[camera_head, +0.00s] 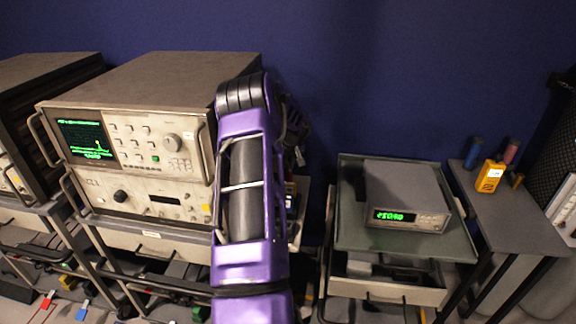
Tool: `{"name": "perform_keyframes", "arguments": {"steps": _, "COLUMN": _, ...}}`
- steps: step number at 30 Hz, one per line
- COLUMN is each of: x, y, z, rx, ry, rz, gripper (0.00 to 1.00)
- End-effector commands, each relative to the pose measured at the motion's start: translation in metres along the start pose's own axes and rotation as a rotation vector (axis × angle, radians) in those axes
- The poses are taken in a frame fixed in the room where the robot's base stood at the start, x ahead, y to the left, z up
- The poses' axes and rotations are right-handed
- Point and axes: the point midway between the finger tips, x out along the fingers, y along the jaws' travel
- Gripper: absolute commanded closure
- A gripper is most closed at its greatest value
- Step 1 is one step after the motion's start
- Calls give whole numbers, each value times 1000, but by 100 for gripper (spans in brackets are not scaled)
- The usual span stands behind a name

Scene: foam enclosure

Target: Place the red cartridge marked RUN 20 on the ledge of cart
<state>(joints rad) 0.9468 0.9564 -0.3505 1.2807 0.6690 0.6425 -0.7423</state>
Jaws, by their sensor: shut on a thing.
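My purple arm (250,255) rises through the middle of the view and bends at its black top joint. Dark parts of my arm show behind it on the right, but my gripper's fingers are hidden. What they hold cannot be seen. A small red upright piece (510,151) stands on the narrow grey ledge (508,212) at the right; no marking on it can be read. A blue piece (473,152) and a yellow handheld device (489,177) are also there. A cart with a grey-green top (358,238) stands just left of this ledge.
A grey meter (407,190) with a green readout sits on the cart top. Red and blue leads lie low left. A blue wall closes the back. A dark panelled unit stands far right.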

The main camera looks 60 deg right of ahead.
Motion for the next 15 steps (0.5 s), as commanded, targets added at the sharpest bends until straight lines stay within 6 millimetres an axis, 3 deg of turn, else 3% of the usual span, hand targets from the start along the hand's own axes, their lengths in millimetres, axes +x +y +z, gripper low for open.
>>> {"name": "perform_keyframes", "arguments": {"steps": 5, "x": 0, "y": 0, "z": 0, "rx": 0, "ry": 0, "rz": 0, "gripper": 100}}
{"name": "perform_keyframes", "arguments": {"steps": 6, "x": 0, "y": 0, "z": 0, "rx": 0, "ry": 0, "rz": 0, "gripper": 80}}
{"name": "perform_keyframes", "arguments": {"steps": 10, "x": 0, "y": 0, "z": 0, "rx": 0, "ry": 0, "rz": 0, "gripper": 56}}
{"name": "perform_keyframes", "arguments": {"steps": 15, "x": 0, "y": 0, "z": 0, "rx": 0, "ry": 0, "rz": 0, "gripper": 55}}
